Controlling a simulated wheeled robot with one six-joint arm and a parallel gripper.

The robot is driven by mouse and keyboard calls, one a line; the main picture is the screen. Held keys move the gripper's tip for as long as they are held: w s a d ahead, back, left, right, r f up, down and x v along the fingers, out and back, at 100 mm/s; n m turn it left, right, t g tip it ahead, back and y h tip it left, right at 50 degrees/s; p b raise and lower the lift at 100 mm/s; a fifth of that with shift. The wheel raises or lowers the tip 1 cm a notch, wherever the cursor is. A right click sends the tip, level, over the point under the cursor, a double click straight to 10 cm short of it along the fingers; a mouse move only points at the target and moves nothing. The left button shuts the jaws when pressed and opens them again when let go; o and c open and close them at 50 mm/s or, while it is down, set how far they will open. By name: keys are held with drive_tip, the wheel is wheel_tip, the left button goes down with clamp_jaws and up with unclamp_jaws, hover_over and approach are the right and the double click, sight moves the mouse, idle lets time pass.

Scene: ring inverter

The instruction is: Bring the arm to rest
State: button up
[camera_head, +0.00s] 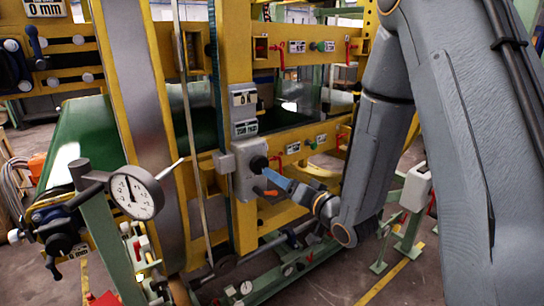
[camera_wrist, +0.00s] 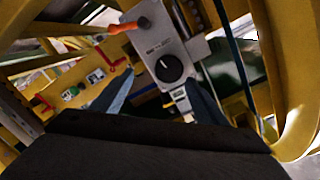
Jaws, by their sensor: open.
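My gripper (camera_head: 279,181) is at the middle of the head view, at the end of my grey arm, in front of a grey control box (camera_head: 244,183) on the yellow frame. In the wrist view my gripper (camera_wrist: 158,92) shows two blue-grey fingers spread apart with nothing between them. A round black knob (camera_wrist: 169,68) on the box lies beyond the gap between the fingertips. The knob also shows in the head view (camera_head: 258,163), close to the fingertips; whether they touch it I cannot tell.
An orange lever (camera_head: 266,192) sticks out of the box beside my gripper. A dial gauge (camera_head: 136,193) stands at the left. Yellow beams (camera_head: 290,155) with red handles run behind my gripper. A green rail base (camera_head: 270,284) lies below. Some floor at the lower right is clear.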

drive_tip(key=s+d+f+g+h, duration=0.3)
drive_tip(key=d+h, duration=0.1)
drive_tip(key=d, duration=0.2)
drive_tip(key=s+d+f+g+h, duration=0.3)
drive_tip(key=s+d+f+h, duration=0.1)
drive_tip(key=d, duration=0.1)
drive_tip(key=s+d+r+n+g+h, duration=0.1)
drive_tip(key=s+g, duration=0.7)
drive_tip(key=s, duration=1.1)
drive_tip(key=shift+d, duration=0.9)
idle(1.5)
